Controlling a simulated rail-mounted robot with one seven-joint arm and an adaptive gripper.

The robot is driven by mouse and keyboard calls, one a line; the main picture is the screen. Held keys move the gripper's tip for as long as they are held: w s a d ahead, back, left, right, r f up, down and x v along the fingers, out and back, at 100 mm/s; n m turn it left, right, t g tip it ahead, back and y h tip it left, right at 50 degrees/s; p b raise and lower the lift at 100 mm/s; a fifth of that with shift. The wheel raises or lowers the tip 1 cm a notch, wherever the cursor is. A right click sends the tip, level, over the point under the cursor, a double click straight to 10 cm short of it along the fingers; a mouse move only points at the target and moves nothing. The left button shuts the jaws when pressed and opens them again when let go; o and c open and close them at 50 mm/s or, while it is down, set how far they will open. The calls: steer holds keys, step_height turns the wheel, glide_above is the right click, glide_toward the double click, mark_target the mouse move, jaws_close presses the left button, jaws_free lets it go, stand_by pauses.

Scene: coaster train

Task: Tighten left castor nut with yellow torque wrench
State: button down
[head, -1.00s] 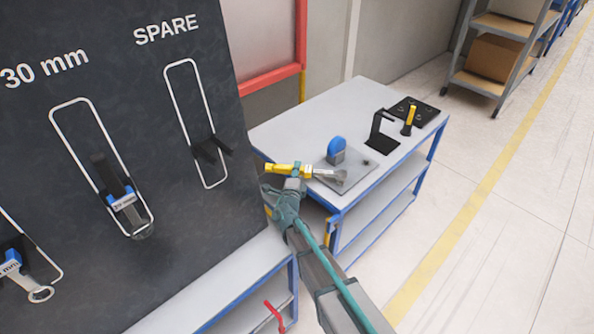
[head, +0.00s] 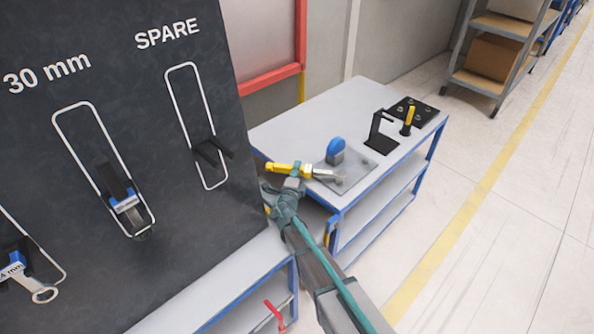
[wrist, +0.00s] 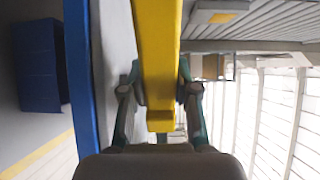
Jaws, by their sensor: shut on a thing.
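The yellow torque wrench (head: 281,168) lies crosswise in my gripper (head: 295,172). Its grey end (head: 325,175) points right, over or beside a grey plate on the far table. The wrist view shows its yellow body (wrist: 158,50) between my two fingers, which are shut on it. A castor with a blue wheel (head: 337,147) stands on the grey plate (head: 358,178). The nuts are too small to make out, and I cannot tell whether the wrench end touches one.
The table (head: 300,117) also bears a black stand (head: 381,135), a yellow-handled tool (head: 409,121) and a black plate with several studs (head: 425,110). A dark tool board (head: 130,40) with hanging wrenches rises close on the left. Open floor (head: 510,200) lies right.

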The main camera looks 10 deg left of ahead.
steer(key=shift+w+r+m+h+p, duration=0.15)
steer(key=shift+w+m+h+p, duration=0.45)
steer(key=shift+w+h+p, duration=0.7)
stand_by(0.8)
steer(key=shift+s+y, duration=0.3)
steer(key=shift+s, duration=0.25)
steer(key=shift+s+n+y+b, duration=0.25)
steer(key=shift+n+y+b, duration=0.05)
steer(key=shift+b, duration=0.1)
